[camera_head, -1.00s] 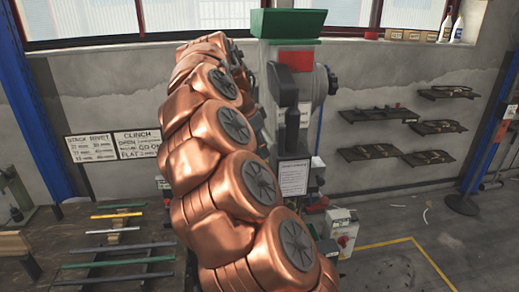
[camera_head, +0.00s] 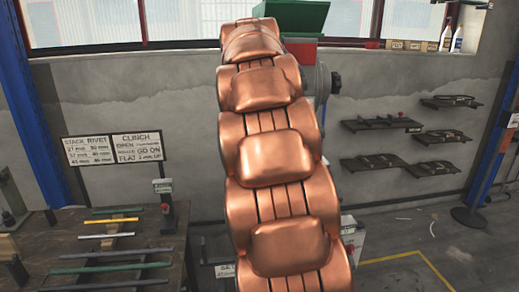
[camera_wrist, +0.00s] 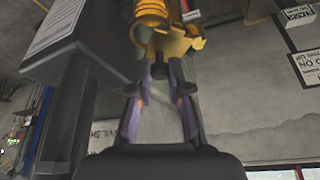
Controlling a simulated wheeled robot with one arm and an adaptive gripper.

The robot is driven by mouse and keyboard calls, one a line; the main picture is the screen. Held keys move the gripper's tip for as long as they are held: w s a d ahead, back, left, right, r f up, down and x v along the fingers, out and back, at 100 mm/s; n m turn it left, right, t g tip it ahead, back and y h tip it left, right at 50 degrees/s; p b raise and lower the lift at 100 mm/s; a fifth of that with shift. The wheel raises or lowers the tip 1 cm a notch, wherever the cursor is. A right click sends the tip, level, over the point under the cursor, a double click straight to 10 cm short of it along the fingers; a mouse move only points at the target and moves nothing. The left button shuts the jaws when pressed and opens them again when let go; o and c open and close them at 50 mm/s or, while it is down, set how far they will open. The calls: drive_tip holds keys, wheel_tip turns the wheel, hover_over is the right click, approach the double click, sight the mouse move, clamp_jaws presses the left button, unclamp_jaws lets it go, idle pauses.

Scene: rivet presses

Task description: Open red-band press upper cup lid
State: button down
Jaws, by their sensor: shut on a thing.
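In the head view the press stands behind my copper arm, which hides most of it. Its green top box (camera_head: 300,17) and a bit of the red band (camera_head: 307,52) show above and beside the arm. My gripper is hidden there. In the wrist view my gripper (camera_wrist: 161,72) has its fingers closed in at a small dark piece below a yellow fitting (camera_wrist: 182,46) with a yellow coil (camera_wrist: 151,14). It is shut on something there. I cannot tell whether the held piece is the cup lid, or how far any lid is open.
A dark body with a white notice (camera_wrist: 60,22) is close on the left in the wrist view. In the head view, a bench with rods (camera_head: 95,258) is at left and wall shelves (camera_head: 380,124) are at right. Floor at right is mostly clear.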

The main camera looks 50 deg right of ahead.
drive_tip(key=n+b, duration=0.1)
drive_tip(key=n, duration=0.1)
drive_tip(key=w+n+t+y, duration=0.1)
drive_tip(key=n, duration=0.1)
drive_tip(key=shift+w+n+b, duration=0.2)
drive_tip(key=shift+n+b, duration=0.1)
drive_tip(key=shift+b, duration=0.1)
drive_tip(key=n, duration=0.1)
drive_tip(key=n+y, duration=0.1)
drive_tip(key=n, duration=0.1)
drive_tip(key=w+n+t, duration=0.1)
drive_tip(key=shift+a+n+y, duration=0.3)
drive_tip(key=shift+a+y, duration=0.05)
drive_tip(key=shift+y, duration=0.05)
drive_tip(key=c, duration=1.1)
unclamp_jaws()
drive_tip(key=shift+v, duration=2.6)
drive_tip(key=shift+s+a, duration=0.35)
drive_tip(key=shift+s, duration=1.6)
drive_tip(key=shift+s+a, duration=0.3)
drive_tip(key=shift+s, duration=1.65)
drive_tip(key=shift+s+a, duration=0.35)
drive_tip(key=shift+s, duration=1.65)
